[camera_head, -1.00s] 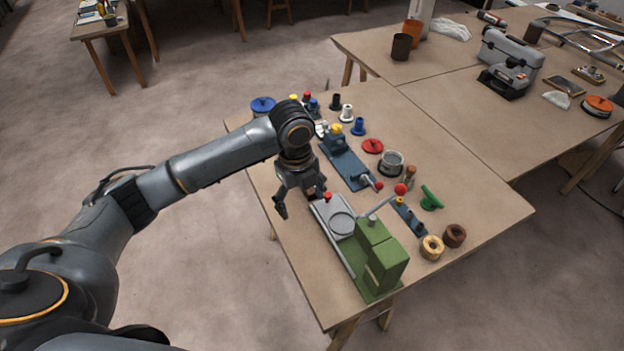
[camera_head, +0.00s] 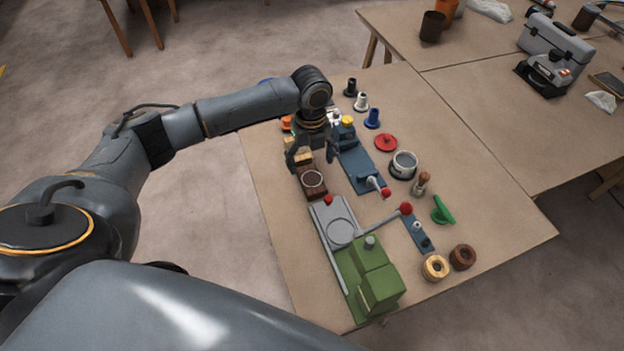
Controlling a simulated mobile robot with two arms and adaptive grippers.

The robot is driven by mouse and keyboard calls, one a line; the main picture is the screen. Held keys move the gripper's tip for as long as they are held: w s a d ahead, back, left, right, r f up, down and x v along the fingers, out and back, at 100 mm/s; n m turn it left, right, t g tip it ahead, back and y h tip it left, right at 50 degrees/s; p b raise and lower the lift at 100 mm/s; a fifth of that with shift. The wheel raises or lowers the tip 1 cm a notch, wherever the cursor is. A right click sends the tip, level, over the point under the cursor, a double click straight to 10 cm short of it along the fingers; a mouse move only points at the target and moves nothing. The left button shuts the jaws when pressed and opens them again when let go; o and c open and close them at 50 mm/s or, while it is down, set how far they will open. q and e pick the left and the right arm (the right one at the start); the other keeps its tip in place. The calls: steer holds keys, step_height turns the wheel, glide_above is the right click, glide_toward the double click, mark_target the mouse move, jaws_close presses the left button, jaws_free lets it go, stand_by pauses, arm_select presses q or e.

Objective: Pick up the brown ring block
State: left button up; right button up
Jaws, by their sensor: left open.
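A dark brown round ring block (camera_head: 462,257) lies near the table's right front edge, beside a tan ring block (camera_head: 435,267) of like shape. A brown block with a round, light-rimmed top (camera_head: 313,183) lies near the left edge, behind the green and grey machine. My left gripper (camera_head: 311,164) points down with its fingers apart, just behind and above that block. It is open and well to the left of the two rings. I cannot tell whether it touches anything. My right gripper is out of view.
The green and grey machine (camera_head: 372,278) with a red-knobbed lever stands between my left gripper and the rings. A blue-grey fixture (camera_head: 357,168), a red disc (camera_head: 386,142), a grey cup (camera_head: 403,164) and a green part (camera_head: 442,210) lie nearby.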

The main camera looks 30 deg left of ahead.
mark_target(312, 179)
arm_select(q)
steer(key=shift+w+f, duration=0.1)
steer(key=shift+f, duration=0.3)
steer(key=f, duration=0.1)
steer(key=f+p, duration=0.1)
steer(key=shift+s+d+f, duration=0.15)
steer(key=shift+s+f, duration=0.05)
steer(key=shift+f, duration=0.15)
step_height(312, 179, down, 2)
steer(key=shift+f, duration=0.25)
steer(key=shift+c, duration=1.1)
steer(key=c, duration=1.1)
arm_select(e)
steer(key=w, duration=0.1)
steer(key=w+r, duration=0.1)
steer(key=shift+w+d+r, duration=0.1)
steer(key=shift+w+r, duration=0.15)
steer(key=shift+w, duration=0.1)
